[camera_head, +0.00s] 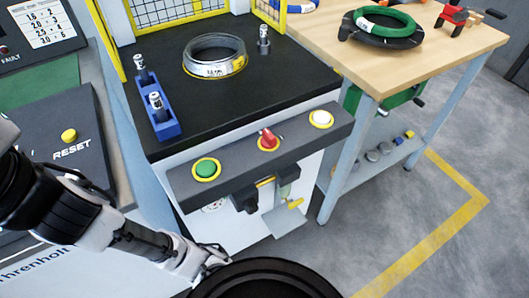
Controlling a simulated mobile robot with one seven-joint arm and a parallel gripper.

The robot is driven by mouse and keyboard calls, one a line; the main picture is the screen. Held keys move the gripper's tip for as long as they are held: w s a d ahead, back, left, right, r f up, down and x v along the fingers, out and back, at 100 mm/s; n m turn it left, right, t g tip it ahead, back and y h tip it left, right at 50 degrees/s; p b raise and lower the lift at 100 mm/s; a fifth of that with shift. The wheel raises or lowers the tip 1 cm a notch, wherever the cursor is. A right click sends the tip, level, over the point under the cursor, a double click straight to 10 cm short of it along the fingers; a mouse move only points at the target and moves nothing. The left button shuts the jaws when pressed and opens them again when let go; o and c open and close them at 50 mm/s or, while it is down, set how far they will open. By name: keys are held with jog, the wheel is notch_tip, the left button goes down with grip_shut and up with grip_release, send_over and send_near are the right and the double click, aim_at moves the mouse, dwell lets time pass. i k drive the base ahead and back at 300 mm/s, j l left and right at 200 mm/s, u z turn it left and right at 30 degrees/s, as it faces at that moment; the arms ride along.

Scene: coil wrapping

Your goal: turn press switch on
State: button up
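The press (280,85) has a black top and a sloping grey control panel (235,155) along its front edge. On the panel are a red knob-like switch (268,138) on a yellow ring at the middle, a green button (206,168) at the left and a white button (321,118) at the right. My arm comes in from the left edge, and its thin far end, which looks like my gripper (208,262), lies below and left of the panel, apart from the switch. That end is small and partly hidden by a black round shape, so its fingers are unclear.
A metal ring coil (214,58) and a blue holder (153,108) stand on the press top. A console with a yellow RESET button (69,135) is at the left. A wooden table (440,45) with a green coil (385,22) stands at the right. The floor at the lower right is clear.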

aim_at(268, 141)
jog(key=k+l, duration=0.2)
jog(key=k+l+z, duration=0.1)
jog(key=l, duration=0.35)
jog(key=k+l, duration=0.3)
